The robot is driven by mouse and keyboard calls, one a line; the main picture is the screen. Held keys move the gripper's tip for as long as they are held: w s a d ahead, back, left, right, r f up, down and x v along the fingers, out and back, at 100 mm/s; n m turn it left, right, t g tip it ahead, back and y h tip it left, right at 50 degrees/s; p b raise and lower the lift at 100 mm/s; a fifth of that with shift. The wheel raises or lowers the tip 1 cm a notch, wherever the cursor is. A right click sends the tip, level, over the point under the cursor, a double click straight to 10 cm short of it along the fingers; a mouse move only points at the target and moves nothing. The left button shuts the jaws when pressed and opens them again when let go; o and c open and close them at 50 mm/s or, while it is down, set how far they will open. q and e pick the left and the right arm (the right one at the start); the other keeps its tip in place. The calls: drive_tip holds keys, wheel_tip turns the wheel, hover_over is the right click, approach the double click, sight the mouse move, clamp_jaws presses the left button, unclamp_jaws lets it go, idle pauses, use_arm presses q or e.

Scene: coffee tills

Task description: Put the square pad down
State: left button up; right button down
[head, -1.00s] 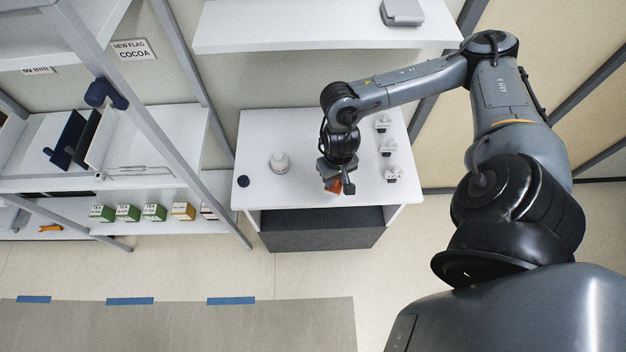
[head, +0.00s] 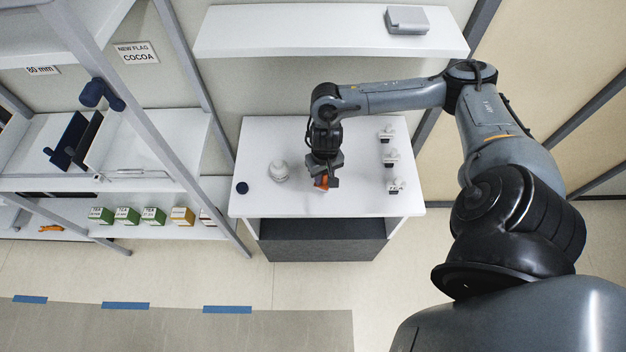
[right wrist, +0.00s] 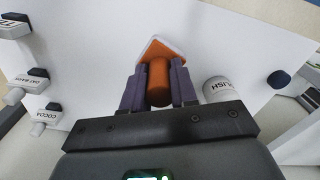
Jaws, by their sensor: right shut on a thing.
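The square pad (right wrist: 165,45) is orange with a white edge and a rounded orange grip on top. It shows only as a small orange patch in the head view (head: 321,183). My right gripper (right wrist: 158,88) is shut on the pad's grip, over the white table (head: 345,200). The pad is at or just above the table top; I cannot tell whether it touches. My left gripper is not in view.
A white jar marked POLISH (right wrist: 219,89) stands close beside the gripper. A dark blue knob (head: 242,187) lies near the table's left edge. Several stamps, one at the front (head: 396,186), line the right side. Shelves with tea boxes (head: 127,215) stand at left.

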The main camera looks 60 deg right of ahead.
drive_tip(key=w+f, duration=0.2)
drive_tip(key=w, duration=0.1)
drive_tip(key=shift+w, duration=0.25)
drive_tip(key=shift+d+f, duration=0.1)
drive_tip(key=shift+f, duration=1.95)
drive_tip(key=shift+f, duration=0.1)
drive_tip(key=c, duration=0.9)
unclamp_jaws()
